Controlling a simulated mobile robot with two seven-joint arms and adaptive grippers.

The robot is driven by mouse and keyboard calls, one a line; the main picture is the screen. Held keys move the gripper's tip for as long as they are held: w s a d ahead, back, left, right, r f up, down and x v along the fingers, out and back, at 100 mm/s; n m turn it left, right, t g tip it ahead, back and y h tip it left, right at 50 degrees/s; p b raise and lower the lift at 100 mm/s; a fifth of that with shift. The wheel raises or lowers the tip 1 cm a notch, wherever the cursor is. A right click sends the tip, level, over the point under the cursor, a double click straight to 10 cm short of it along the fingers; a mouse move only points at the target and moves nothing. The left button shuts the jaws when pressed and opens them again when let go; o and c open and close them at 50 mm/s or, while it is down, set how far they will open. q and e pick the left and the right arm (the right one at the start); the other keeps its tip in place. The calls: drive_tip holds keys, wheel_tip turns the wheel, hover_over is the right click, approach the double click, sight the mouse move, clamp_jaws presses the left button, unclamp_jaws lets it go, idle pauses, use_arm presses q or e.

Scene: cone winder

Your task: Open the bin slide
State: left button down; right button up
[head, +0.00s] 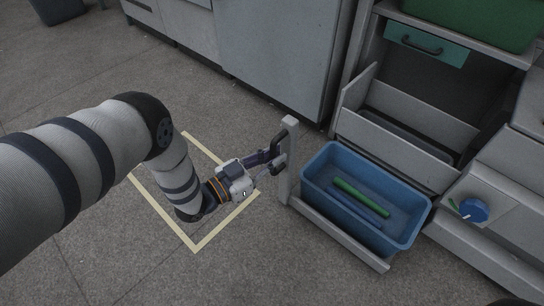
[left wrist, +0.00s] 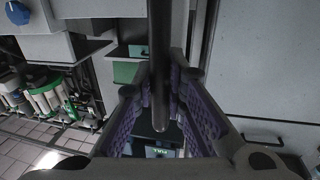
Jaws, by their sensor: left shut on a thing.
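The bin slide (head: 340,236) is a low grey tray with a tall grey post (head: 289,150) at its front end. It stands out from the cabinet into the floor area. A blue bin (head: 318,196) sits on it, with a green tube (head: 361,198) and a blue tube inside. A dark handle (head: 279,146) is fixed to the post. My left gripper (head: 272,163) is shut on this handle. In the left wrist view the purple-padded fingers lie on both sides of the dark handle bar (left wrist: 159,60). My right gripper does not show.
A grey machine with a blue knob (head: 473,210) stands right of the bin. A teal drawer (head: 426,44) and a green crate (head: 480,18) are above the cabinet opening. Yellow tape (head: 222,222) marks the floor under my left arm.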

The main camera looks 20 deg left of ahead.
use_arm(q)
drive_tip(key=shift+s+f, duration=0.15)
drive_tip(key=shift+s, duration=0.05)
drive_tip(key=c, duration=1.6)
unclamp_jaws()
drive_tip(key=shift+a, duration=0.1)
drive_tip(key=v, duration=1.2)
drive_tip(key=shift+s, duration=0.1)
